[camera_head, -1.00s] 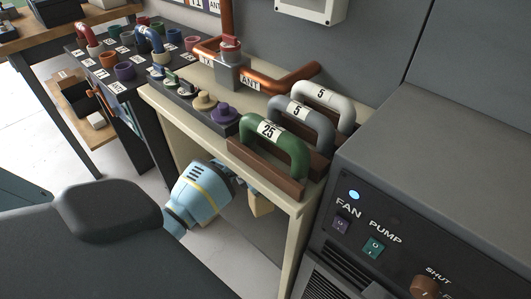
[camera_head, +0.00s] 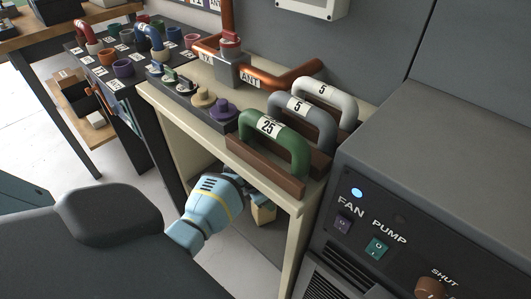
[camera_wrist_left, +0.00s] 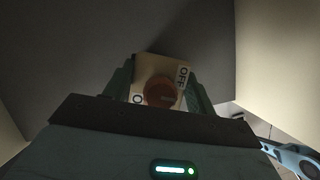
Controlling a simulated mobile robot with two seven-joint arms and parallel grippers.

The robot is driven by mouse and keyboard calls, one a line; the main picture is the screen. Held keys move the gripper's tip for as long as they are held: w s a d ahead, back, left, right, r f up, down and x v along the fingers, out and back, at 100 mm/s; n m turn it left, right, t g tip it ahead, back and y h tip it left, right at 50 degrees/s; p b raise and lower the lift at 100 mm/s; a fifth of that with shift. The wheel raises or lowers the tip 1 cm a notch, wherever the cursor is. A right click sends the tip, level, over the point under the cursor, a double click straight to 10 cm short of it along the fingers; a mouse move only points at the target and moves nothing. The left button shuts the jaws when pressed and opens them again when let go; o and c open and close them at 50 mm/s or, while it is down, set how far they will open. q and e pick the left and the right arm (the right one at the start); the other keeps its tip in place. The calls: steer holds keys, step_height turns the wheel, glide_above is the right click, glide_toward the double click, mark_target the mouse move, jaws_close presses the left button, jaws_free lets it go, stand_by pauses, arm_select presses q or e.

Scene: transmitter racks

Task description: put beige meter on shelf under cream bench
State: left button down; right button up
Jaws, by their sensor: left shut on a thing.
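The beige meter (camera_head: 263,213) is below the top of the cream bench (camera_head: 173,112), partly hidden by my gripper and the bench edge. In the left wrist view the beige meter (camera_wrist_left: 147,67) shows an orange-brown knob and an OFF label. My left gripper (camera_head: 254,192) is shut on it, with its dark green fingers on both sides of the meter in the wrist view. A dark grey surface (camera_wrist_left: 70,45) lies beyond the meter between cream sides; whether the meter touches it I cannot tell. My right gripper is not in view.
On the bench stand green (camera_head: 293,141), grey (camera_head: 327,117) and white (camera_head: 341,93) numbered handles, a copper pipe (camera_head: 287,78) and a strip of knobs (camera_head: 198,105). A dark cabinet (camera_head: 430,165) is close on the right. A dark table (camera_head: 117,62) stands left.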

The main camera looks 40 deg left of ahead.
arm_select(q)
steer(key=shift+f, duration=0.1)
steer(key=shift+c, duration=2.4)
jaws_free()
steer(key=shift+r, duration=0.3)
steer(key=p+v, duration=0.1)
steer(key=v, duration=0.4)
steer(key=shift+s+a+r+p, duration=0.15)
steer(key=shift+s+r+p, duration=0.05)
steer(key=shift+r+p, duration=0.2)
steer(key=shift+s+r, duration=0.2)
steer(key=shift+r, duration=0.3)
steer(key=shift+s+r, duration=0.1)
